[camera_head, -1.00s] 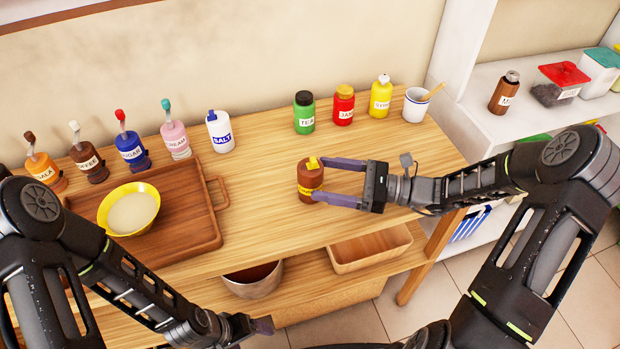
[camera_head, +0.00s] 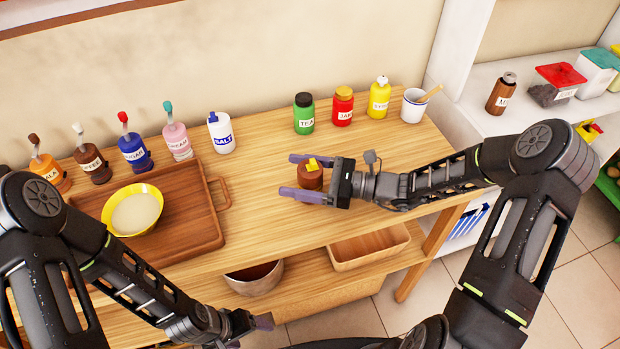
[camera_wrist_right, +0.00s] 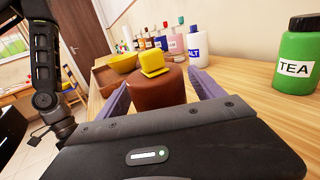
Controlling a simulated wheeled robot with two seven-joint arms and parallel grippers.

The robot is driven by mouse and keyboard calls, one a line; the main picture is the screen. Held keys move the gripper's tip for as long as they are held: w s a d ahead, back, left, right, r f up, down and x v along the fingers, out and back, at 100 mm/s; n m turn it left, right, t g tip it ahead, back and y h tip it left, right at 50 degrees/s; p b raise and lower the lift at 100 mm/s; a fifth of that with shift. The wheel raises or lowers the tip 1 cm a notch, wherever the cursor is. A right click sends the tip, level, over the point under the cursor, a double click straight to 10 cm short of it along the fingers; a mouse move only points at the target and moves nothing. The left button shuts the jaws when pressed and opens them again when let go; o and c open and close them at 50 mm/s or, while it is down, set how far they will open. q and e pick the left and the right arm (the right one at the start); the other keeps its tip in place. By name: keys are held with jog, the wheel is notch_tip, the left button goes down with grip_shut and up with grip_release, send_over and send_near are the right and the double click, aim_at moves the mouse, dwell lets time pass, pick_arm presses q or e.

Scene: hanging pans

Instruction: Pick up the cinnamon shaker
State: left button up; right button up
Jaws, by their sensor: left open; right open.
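The cinnamon shaker is a brown jar (camera_head: 311,178) with a yellow flip lid, upright on the wooden table. Its label is hidden now. My right gripper (camera_head: 296,176) is open, with its purple fingers on either side of the shaker. In the right wrist view the shaker (camera_wrist_right: 158,90) stands between the two fingers, close to the palm; whether they touch it cannot be told. My left gripper (camera_head: 262,322) is open and empty at the bottom of the head view, below the table's front edge and away from the shaker.
A green tea jar (camera_head: 304,113), a red jar (camera_head: 343,106), a yellow bottle (camera_head: 379,97) and a white cup (camera_head: 414,106) stand behind. A wooden tray (camera_head: 205,225) with a yellow bowl (camera_head: 133,210) is at the left, near several bottles. The table's middle is clear.

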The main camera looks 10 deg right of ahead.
jog(key=shift+c, duration=0.5)
jog(key=c, duration=1.5)
